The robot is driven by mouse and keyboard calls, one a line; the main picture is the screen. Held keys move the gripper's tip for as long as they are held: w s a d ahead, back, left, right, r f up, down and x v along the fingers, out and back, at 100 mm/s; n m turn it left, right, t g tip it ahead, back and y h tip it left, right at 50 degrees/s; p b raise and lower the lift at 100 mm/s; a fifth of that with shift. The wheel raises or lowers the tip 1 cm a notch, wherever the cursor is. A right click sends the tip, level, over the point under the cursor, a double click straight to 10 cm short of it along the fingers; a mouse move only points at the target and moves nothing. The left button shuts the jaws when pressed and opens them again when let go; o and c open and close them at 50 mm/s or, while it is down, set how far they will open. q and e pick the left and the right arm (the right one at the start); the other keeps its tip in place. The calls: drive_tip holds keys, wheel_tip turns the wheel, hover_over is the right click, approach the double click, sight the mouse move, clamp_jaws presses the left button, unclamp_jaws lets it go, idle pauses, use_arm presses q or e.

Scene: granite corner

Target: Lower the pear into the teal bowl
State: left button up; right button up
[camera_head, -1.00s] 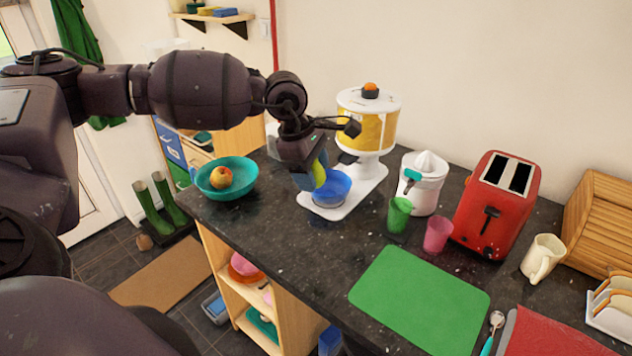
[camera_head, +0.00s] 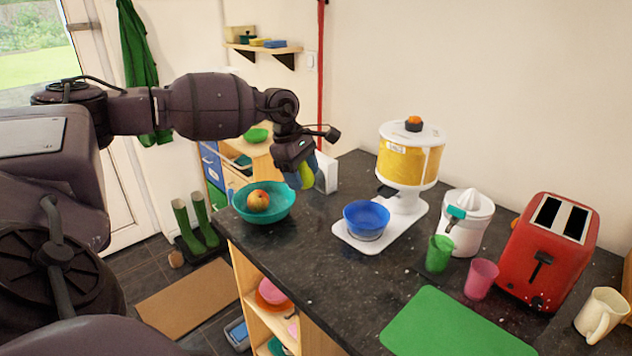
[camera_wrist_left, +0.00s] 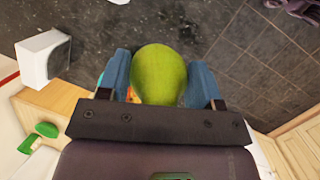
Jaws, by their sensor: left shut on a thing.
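The teal bowl (camera_head: 277,215) stands on the dark counter near its left end, with a red-yellow apple (camera_head: 258,201) in it. My left gripper (camera_head: 302,176) is shut on the green pear (camera_head: 307,175) and holds it above the counter, at the bowl's back right rim. In the left wrist view the pear (camera_wrist_left: 160,75) sits between the two blue-grey fingers and hides most of what lies below it. A little teal and orange shows beside the fingers there. My right gripper is not in view.
A blue bowl (camera_head: 366,218) sits on the white scale-like base of the yellow dispenser (camera_head: 408,158). A white box (camera_head: 326,173) stands just right of my gripper. Green cup (camera_head: 439,253), juicer (camera_head: 466,222) and red toaster (camera_head: 547,250) are farther right.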

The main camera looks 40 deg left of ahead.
use_arm(q)
drive_tip(key=w+a+f+b, duration=0.1)
drive_tip(key=a+f+b, duration=0.3)
drive_tip(key=a, duration=0.4)
drive_tip(key=w+a+f+b, duration=0.1)
drive_tip(key=a+f+b, duration=0.3)
drive_tip(key=a, duration=0.3)
drive_tip(key=shift+w+a+f, duration=0.15)
drive_tip(key=shift+a+f, duration=0.15)
drive_tip(key=shift+a, duration=0.05)
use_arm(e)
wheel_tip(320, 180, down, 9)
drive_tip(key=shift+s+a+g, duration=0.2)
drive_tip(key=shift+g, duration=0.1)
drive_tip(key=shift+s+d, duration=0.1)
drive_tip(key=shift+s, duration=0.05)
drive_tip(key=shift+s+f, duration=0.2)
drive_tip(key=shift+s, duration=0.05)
use_arm(q)
drive_tip(key=shift+f, duration=0.1)
